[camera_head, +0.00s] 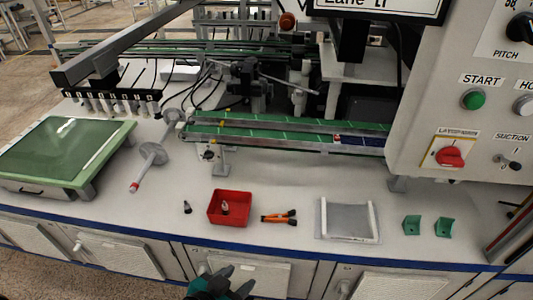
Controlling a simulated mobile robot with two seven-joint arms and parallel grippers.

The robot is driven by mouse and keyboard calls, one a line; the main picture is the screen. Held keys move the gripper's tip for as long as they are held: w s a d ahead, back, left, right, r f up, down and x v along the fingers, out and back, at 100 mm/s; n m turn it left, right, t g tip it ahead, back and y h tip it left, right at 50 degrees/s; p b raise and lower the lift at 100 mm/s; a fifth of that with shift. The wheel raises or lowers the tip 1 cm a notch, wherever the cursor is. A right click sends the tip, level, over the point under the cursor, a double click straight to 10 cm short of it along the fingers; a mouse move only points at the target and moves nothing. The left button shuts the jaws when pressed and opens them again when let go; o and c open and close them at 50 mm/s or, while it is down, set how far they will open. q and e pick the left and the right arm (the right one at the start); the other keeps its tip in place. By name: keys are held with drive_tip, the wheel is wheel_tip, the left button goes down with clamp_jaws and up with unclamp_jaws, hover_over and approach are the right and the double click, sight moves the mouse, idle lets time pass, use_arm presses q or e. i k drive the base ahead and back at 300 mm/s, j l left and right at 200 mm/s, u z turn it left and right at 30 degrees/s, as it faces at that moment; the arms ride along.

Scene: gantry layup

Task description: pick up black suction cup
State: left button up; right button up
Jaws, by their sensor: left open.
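A small black suction cup (187,207) sits on the white worktop, just left of the red bin. It is apart from the bin, and its fine shape is too small to make out. My left gripper (232,281) shows at the bottom of the view, in front of the worktop's front edge. It is open and empty, below and a little to the right of the suction cup. My right gripper is not in view.
The red bin (229,208) holds a small pale item. Orange-handled pliers (279,217), a grey tray (348,219) and green corner pieces (412,225) lie to its right. A green-topped frame (62,148) and a grey spindle (152,154) stand left. A control panel (465,95) overhangs the right.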

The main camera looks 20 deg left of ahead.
sight(188, 210)
drive_tip(key=u, duration=1.4)
